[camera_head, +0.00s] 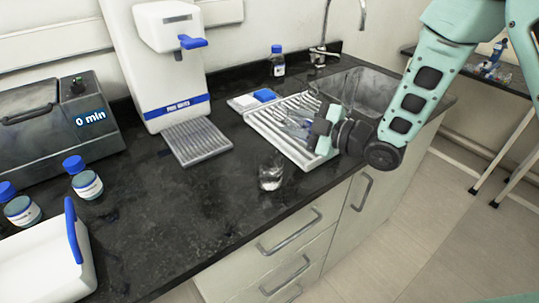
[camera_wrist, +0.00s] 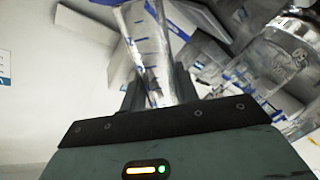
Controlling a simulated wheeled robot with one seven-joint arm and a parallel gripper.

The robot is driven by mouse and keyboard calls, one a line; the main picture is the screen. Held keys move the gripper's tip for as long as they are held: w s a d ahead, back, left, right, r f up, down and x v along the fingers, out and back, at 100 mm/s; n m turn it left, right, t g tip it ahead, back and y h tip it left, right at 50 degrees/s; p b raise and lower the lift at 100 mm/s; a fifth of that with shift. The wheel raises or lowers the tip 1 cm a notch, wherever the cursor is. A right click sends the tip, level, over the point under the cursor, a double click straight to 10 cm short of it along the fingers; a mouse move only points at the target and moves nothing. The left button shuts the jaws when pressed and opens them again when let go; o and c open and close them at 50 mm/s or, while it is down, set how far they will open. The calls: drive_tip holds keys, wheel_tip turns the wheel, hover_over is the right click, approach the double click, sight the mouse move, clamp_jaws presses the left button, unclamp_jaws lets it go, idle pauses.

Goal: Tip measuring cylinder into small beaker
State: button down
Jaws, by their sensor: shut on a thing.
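The measuring cylinder (camera_head: 297,122) is clear glass and sits in my gripper (camera_head: 318,127) above the white draining rack. In the wrist view the cylinder (camera_wrist: 147,45), with blue marks, lies between the two dark fingers of my gripper (camera_wrist: 157,82), which is shut on it. The cylinder looks tilted there; its far end runs off the top edge. The small beaker (camera_head: 270,178) stands upright on the black worktop near its front edge, left of and nearer than my gripper. A clear glass vessel (camera_wrist: 285,48) shows at the right of the wrist view; I cannot tell whether it is the beaker.
The white draining rack (camera_head: 262,127) and sink (camera_head: 375,88) lie at the right. A white dispenser (camera_head: 170,70) with a drip grid (camera_head: 195,143) stands at the back. Blue-capped bottles (camera_head: 84,182) stand at the left. Worktop left of the beaker is clear.

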drive_tip(key=shift+s+r+m, duration=0.1)
drive_tip(key=shift+r+m, duration=0.3)
drive_tip(key=shift+m, duration=0.7)
drive_tip(key=m, duration=0.2)
drive_tip(key=m+y, duration=0.1)
drive_tip(key=shift+w+d+r+p, duration=0.2)
drive_tip(key=shift+w+d+p, duration=0.05)
drive_tip(key=shift+w+p, duration=0.1)
drive_tip(key=m, duration=0.3)
drive_tip(key=shift+w+d+f+m, duration=0.1)
drive_tip(key=shift+w+f+m, duration=0.1)
drive_tip(key=shift+f+m, duration=0.1)
